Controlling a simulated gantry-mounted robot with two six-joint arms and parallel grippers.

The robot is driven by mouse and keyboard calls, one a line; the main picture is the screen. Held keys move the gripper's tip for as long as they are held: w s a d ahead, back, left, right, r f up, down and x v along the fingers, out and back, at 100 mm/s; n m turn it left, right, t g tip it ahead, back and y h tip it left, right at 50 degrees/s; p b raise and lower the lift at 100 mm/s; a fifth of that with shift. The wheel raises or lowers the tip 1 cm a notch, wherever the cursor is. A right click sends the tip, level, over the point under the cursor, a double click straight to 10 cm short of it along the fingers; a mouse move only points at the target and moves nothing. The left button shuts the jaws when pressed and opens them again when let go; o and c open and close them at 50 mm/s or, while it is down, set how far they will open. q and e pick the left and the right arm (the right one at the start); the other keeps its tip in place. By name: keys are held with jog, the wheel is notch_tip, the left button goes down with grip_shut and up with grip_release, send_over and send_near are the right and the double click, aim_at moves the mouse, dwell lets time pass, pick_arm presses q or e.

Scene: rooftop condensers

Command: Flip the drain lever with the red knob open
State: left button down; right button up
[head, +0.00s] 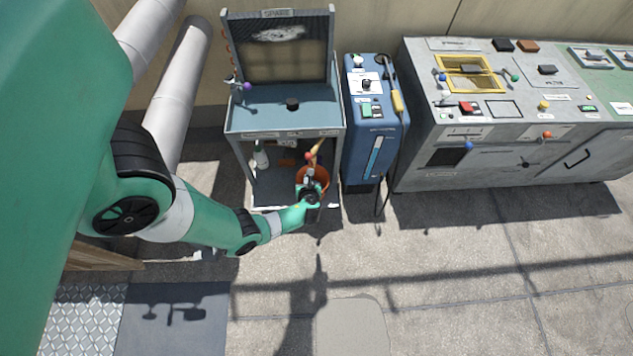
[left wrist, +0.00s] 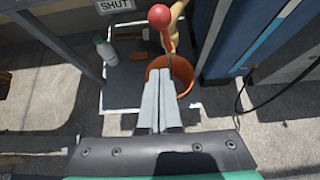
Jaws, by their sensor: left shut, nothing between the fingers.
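The drain lever's red knob (left wrist: 159,15) shows at the top of the left wrist view, on a red stem leading down to the right. In the head view the red knob (head: 308,156) is small, just beyond my left gripper (head: 309,176), under the sink bench. A tan fitting (left wrist: 179,22) is behind the lever. My left gripper (left wrist: 160,84) is shut and empty, its fingertips below the knob in the picture and apart from it. I cannot tell the depth gap. A label reading SHUT (left wrist: 116,4) is left of the lever. My right gripper is not in view.
An orange bucket (left wrist: 184,72) stands below the lever, partly behind my fingers. A white bottle (left wrist: 106,50) stands on the lower shelf to the left. A blue cabinet (head: 372,125) with a hose is close on the right. Open paving (head: 440,270) is in front.

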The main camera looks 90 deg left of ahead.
pick_arm(q)
jog(key=d, duration=0.1)
jog(key=w+d+r, duration=0.1)
jog(key=d, duration=0.1)
jog(key=shift+w+d+r+p, duration=0.1)
jog(key=shift+w+r+p, duration=0.15)
jog(key=shift+w+p, duration=0.1)
